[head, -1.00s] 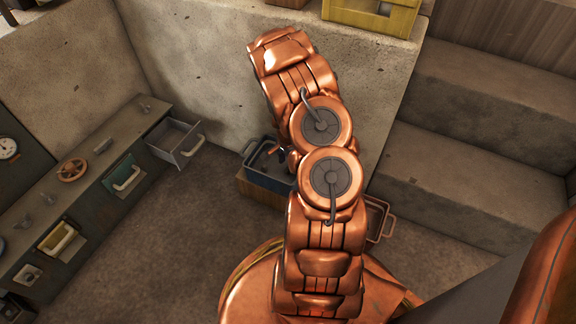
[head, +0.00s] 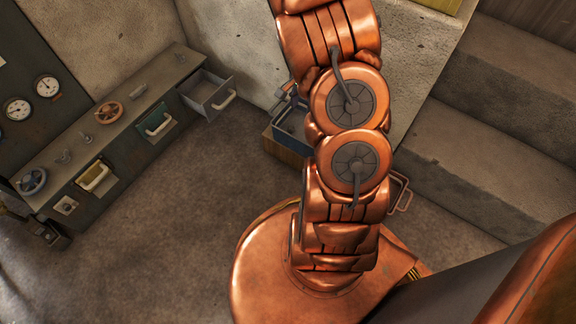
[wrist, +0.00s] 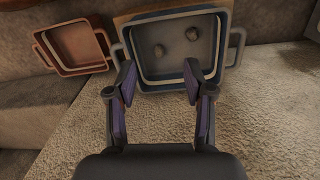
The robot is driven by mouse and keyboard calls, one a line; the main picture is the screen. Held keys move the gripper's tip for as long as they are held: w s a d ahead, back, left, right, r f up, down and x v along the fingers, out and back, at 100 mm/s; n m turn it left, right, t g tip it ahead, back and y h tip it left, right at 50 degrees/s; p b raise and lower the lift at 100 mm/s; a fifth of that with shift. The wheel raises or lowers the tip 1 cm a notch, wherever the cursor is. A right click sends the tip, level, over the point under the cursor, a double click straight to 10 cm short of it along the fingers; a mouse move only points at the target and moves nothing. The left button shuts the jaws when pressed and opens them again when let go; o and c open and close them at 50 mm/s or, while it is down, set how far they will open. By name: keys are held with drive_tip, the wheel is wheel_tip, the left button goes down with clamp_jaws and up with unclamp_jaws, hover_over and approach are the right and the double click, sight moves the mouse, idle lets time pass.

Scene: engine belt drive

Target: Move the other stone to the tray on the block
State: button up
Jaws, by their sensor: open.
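In the head view the blue tray (head: 290,136) sits on the block (head: 283,149), partly hidden by my arm, and the stones cannot be made out. My gripper (wrist: 158,79) is open and empty, its fingertips spread around the tray's near rim in the wrist view. I cannot tell its height above the rim.
A reddish tray (wrist: 75,46) stands left of the blue one in the wrist view; its handle (head: 402,195) shows beside my arm. An open drawer (head: 210,95) juts from the control bench at left. A concrete wall rises behind, with steps (head: 490,150) at right.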

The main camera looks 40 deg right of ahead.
drive_tip(key=s+a+r+n+g, duration=0.1)
drive_tip(key=s+a+r+n, duration=0.3)
drive_tip(key=a+r, duration=0.4)
drive_tip(key=s+a+r+n, duration=0.35)
drive_tip(key=a+r, duration=0.25)
drive_tip(key=a, duration=0.3)
drive_tip(key=s+a+r+n+g, duration=0.1)
drive_tip(key=s+a+r+n, duration=0.2)
drive_tip(key=s, duration=0.5)
drive_tip(key=s+a+r+n+g, duration=0.1)
drive_tip(key=s+a+r+n, duration=0.2)
drive_tip(key=s, duration=0.6)
drive_tip(key=a+n, duration=0.2)
drive_tip(key=a, duration=0.1)
drive_tip(key=shift+a+r+n, duration=0.2)
drive_tip(key=shift+r+n, duration=0.1)
drive_tip(key=shift+n, duration=0.05)
drive_tip(key=shift+r, duration=0.1)
wheel_tip(320, 180, up, 39)
drive_tip(key=w+t+p, duration=0.1)
drive_tip(key=p, duration=3.6)
drive_tip(key=shift+t+p, duration=0.3)
